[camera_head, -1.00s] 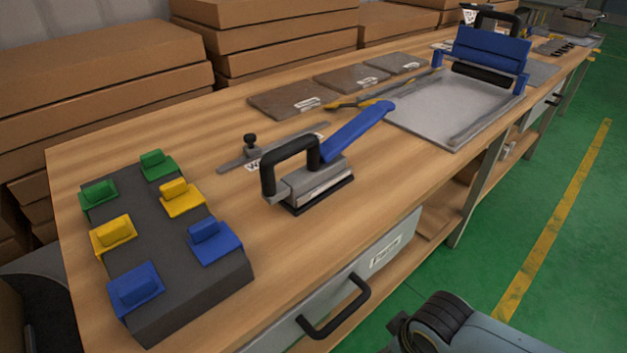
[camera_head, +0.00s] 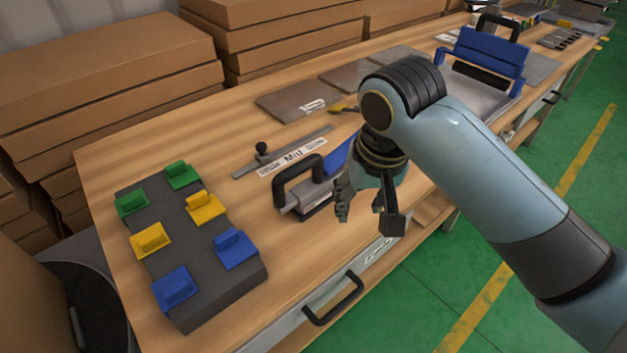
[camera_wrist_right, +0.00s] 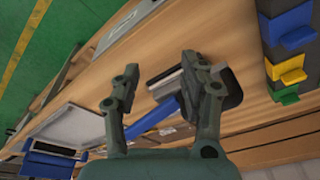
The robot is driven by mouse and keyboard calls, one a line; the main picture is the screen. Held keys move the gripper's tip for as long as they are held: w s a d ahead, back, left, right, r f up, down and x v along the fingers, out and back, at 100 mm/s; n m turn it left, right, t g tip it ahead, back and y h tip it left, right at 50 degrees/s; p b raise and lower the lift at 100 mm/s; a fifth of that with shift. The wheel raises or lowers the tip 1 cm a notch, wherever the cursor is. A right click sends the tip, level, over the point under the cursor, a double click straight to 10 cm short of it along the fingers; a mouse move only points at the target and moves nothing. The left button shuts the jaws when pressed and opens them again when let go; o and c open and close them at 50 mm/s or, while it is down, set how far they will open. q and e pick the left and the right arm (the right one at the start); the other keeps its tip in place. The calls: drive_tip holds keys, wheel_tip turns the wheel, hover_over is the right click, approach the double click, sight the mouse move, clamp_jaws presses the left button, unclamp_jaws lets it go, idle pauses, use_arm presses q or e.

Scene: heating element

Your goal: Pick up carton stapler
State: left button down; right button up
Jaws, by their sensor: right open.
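The carton stapler, a grey body with a black loop handle (camera_head: 283,190) and a blue lever (camera_head: 337,157), stands on the wooden bench. My right gripper (camera_head: 361,208) is open and empty, pointing down just right of the stapler and above the bench's front edge. It hides part of the stapler's right side and lever in the head view. In the right wrist view my right gripper (camera_wrist_right: 152,70) has its fingers spread, with the stapler's blue lever (camera_wrist_right: 153,124) and grey body (camera_wrist_right: 168,86) showing between and beyond them. My left gripper is not in view.
A dark block (camera_head: 208,263) with green, yellow and blue pieces sits left on the bench (camera_head: 115,160). A ruler-like bar and a "Mid" label (camera_head: 293,157) lie behind the stapler. Boxes (camera_head: 110,70) line the rear.

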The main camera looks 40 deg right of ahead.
drive_tip(key=w+d+m+g, duration=0.1)
drive_tip(key=w+m, duration=0.5)
drive_tip(key=w, duration=0.3)
wheel_tip(320, 180, up, 3)
drive_tip(key=m+g, duration=0.1)
drive_tip(key=m, duration=0.4)
hover_over(314, 182)
drive_tip(key=shift+w+a+r+y, duration=0.2)
drive_tip(key=shift+a+y, duration=0.05)
drive_tip(key=shift+y, duration=0.15)
drive_tip(key=f, duration=1)
drive_tip(key=shift+d+f, duration=0.25)
drive_tip(key=shift+d, duration=0.05)
drive_tip(key=shift+c, duration=0.2)
clamp_jaws()
drive_tip(key=shift+r, duration=0.15)
